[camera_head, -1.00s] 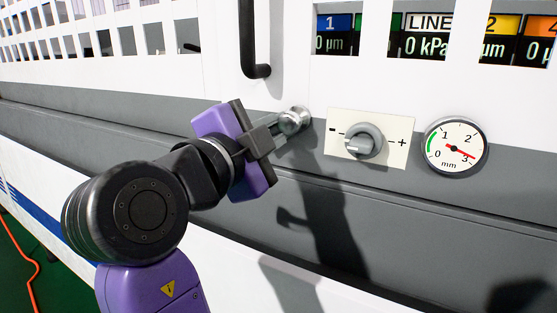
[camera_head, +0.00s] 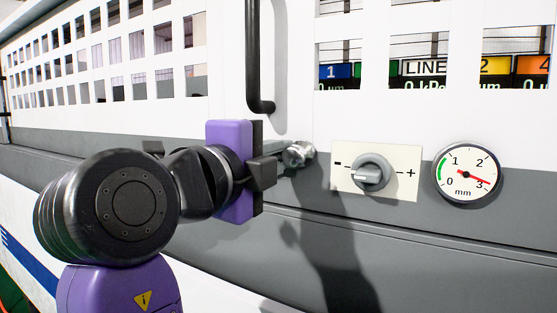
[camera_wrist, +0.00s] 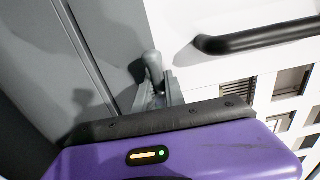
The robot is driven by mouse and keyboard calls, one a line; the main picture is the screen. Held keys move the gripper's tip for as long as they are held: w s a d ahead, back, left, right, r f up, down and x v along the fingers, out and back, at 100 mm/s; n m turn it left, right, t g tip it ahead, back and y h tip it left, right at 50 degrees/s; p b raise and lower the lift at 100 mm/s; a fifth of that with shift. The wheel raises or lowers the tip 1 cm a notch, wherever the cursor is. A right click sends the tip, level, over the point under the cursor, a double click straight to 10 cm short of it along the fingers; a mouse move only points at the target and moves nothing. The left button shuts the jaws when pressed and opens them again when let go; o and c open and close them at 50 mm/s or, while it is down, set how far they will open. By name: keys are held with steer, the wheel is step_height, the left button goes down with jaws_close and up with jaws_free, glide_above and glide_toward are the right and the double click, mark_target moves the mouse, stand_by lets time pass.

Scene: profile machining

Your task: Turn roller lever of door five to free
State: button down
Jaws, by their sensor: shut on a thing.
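The roller lever has a round metal pivot (camera_head: 299,154) on the grey band of the machine front, below the black door handle. Its arm runs left from the pivot into my gripper (camera_head: 274,170). My gripper is shut on it, and the fingers hide most of the arm in the head view. In the wrist view the grey lever (camera_wrist: 153,68) shows with its rounded end between the fingertips of my gripper (camera_wrist: 157,85). No lever marking or door number is legible.
A black door handle (camera_head: 259,60) hangs just above. To the right are a rotary knob (camera_head: 371,172) on a cream plate with minus and plus, and a round mm gauge (camera_head: 467,174) with its needle near 3. Display panels show behind the window openings.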

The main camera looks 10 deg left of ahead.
steer(key=c, duration=1.4)
jaws_free()
steer(key=p+v, duration=0.1)
steer(key=v, duration=0.7)
steer(key=shift+p, duration=0.3)
